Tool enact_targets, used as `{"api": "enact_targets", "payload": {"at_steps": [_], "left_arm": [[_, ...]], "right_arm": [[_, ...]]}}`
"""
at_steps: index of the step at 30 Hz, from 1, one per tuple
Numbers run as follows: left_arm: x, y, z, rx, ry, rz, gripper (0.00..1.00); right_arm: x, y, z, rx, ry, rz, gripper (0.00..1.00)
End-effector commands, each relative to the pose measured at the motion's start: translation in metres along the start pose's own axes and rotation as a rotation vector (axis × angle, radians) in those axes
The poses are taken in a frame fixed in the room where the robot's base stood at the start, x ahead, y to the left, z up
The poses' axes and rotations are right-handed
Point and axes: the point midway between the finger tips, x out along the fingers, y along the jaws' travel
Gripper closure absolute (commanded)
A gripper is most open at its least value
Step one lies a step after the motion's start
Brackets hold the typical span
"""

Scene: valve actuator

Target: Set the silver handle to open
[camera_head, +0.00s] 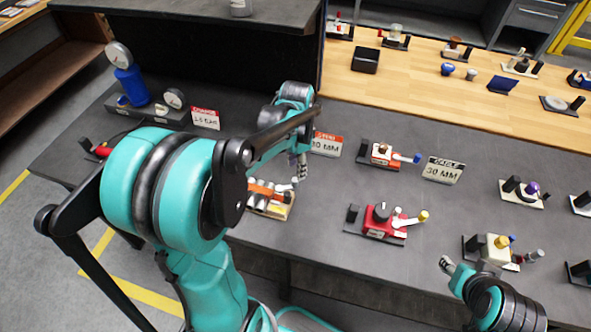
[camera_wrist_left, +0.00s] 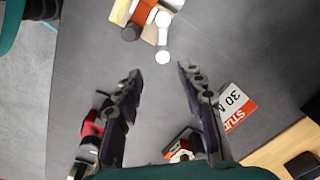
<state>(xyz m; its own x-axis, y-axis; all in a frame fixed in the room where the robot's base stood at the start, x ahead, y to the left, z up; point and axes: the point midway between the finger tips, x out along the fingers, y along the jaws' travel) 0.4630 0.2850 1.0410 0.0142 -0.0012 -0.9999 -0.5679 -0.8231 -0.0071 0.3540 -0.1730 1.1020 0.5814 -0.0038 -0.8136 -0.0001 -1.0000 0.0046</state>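A valve actuator (camera_head: 268,203) with a cream and orange body sits on the grey table, partly hidden by my left arm in the head view. It shows at the top of the left wrist view (camera_wrist_left: 147,12), cut off by the edge. Its pale silver handle (camera_head: 285,187) sticks out from the body; in the left wrist view the handle (camera_wrist_left: 163,40) points down toward the gap between my fingers. My left gripper (camera_head: 303,172) is above the table near this handle. Its fingers (camera_wrist_left: 160,77) are spread and empty, apart from the handle. My right gripper (camera_head: 446,265) is at the lower right; its opening is unclear.
A red valve (camera_head: 385,222) with a yellow-tipped handle and a valve with a blue-tipped handle (camera_head: 385,157) stand to the right. Label cards (camera_head: 443,170) stand among them. Gauges (camera_head: 130,83) stand at the left. A cream valve (camera_head: 492,250) is close to my right gripper.

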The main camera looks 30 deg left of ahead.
Motion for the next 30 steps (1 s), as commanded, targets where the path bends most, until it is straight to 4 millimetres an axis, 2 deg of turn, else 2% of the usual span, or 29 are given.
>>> {"api": "enact_targets", "payload": {"at_steps": [5, 15, 20, 28, 30], "left_arm": [[0.015, -0.004, 0.0, 0.019, -0.011, 0.013, 0.61], [0.069, -0.003, 0.0, 0.018, -0.01, 0.012, 0.61], [0.079, -0.003, 0.001, 0.017, -0.01, 0.011, 0.61], [0.079, -0.003, 0.001, 0.017, -0.01, 0.011, 0.61], [0.079, -0.003, 0.001, 0.017, -0.01, 0.011, 0.8]], "right_arm": [[0.001, 0.0, 0.001, 0.0, 0.0, 0.0, 0.6], [0.015, 0.0, 0.011, 0.0, 0.0, 0.0, 0.6], [0.017, 0.0, 0.012, 0.0, 0.0, 0.0, 0.6], [0.017, 0.0, 0.012, 0.0, 0.0, 0.0, 0.6], [0.017, 0.0, 0.012, 0.0, 0.0, 0.0, 0.6]]}}
